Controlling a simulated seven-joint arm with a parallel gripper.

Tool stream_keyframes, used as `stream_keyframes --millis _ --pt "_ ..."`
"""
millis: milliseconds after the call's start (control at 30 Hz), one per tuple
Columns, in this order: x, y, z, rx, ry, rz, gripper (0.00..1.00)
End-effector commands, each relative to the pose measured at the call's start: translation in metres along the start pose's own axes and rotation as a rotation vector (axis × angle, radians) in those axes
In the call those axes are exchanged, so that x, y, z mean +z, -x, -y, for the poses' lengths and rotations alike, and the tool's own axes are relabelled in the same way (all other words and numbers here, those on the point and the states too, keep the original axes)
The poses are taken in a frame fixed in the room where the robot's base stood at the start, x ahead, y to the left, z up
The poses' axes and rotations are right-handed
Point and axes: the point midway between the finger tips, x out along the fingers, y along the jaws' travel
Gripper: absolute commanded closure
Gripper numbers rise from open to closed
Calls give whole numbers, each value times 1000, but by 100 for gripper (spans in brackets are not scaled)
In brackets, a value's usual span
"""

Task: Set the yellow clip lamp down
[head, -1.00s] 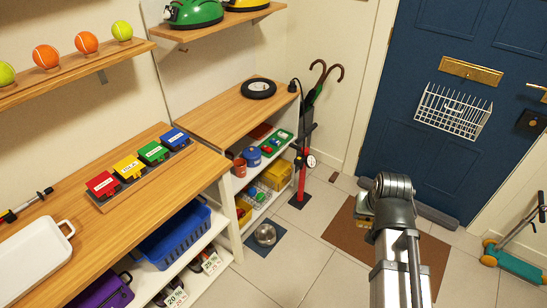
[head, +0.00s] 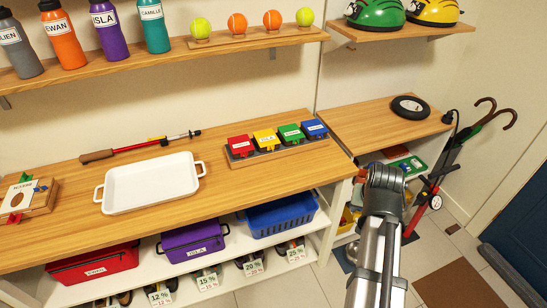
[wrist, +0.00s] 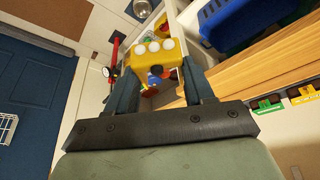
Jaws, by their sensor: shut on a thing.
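The yellow clip lamp (wrist: 154,58) shows in the wrist view, with white round lights along its top. My gripper (wrist: 160,75) is shut on it, with one dark finger on each side. The lamp is held in the air; no surface is seen touching it. In the head view my arm rises in front of the right end of the long wooden bench (head: 240,185), and the gripper and lamp cannot be made out there.
A black ring (head: 410,107) lies on the farther bench. Blue (head: 280,215), purple (head: 192,240) and red (head: 95,267) bins sit below.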

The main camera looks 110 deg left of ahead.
Motion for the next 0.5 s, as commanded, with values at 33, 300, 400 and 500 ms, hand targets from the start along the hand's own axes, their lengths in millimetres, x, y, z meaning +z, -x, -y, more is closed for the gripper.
stream_keyframes --millis 33,300,400,500 --pt "-7 -2 21 -11 25 0 78" --pt "-25 -6 119 -61 139 -1 78" --pt "-30 -7 157 -80 182 -1 78" --pt "-33 -7 196 -99 225 -2 78"
